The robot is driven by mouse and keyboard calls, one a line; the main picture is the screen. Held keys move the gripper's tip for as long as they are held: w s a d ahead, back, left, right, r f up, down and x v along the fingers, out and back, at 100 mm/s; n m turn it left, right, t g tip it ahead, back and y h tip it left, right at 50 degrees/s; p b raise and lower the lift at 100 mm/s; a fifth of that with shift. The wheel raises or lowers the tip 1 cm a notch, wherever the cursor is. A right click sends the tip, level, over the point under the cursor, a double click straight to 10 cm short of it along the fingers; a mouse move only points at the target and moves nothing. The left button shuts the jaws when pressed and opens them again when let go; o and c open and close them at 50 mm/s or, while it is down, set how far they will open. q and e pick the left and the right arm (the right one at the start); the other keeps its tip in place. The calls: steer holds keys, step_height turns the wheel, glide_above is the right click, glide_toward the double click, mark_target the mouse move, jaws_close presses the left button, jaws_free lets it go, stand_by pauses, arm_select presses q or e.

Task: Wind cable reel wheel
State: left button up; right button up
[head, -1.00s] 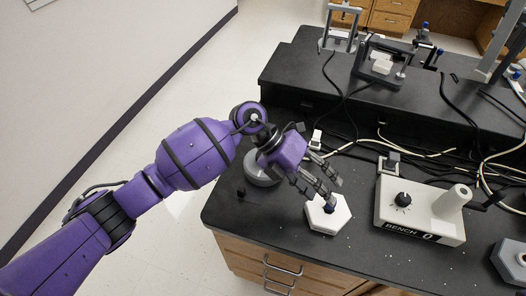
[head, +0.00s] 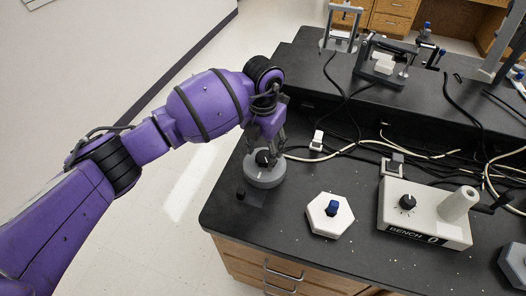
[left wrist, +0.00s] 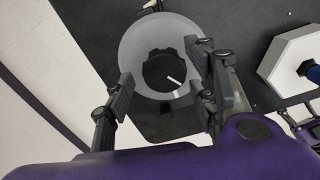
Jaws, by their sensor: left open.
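A round grey wheel-like base (head: 265,176) with a black knob (head: 263,158) stands near the left end of the black bench; I cannot tell if it is the cable reel wheel. In the left wrist view the grey base (left wrist: 140,45) carries the black knob (left wrist: 160,68) with a white pointer line. My left gripper (head: 268,148) is over this knob. In the left wrist view its open fingers (left wrist: 160,90) lie on either side of the knob; contact cannot be told. A white hexagonal base (head: 325,222) with a blue knob (head: 332,207) stands to the right.
A cream box (head: 412,220) marked BENCH 0, with a black dial and a pale cylinder (head: 460,203), stands further right. Cables (head: 430,154) lie along the bench behind. A grey block (head: 514,262) is at the right edge. The bench's left edge is close to the round base.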

arm_select(q)
steer(key=shift+f, duration=0.35)
steer(key=c, duration=1.1)
steer(key=shift+o, duration=0.2)
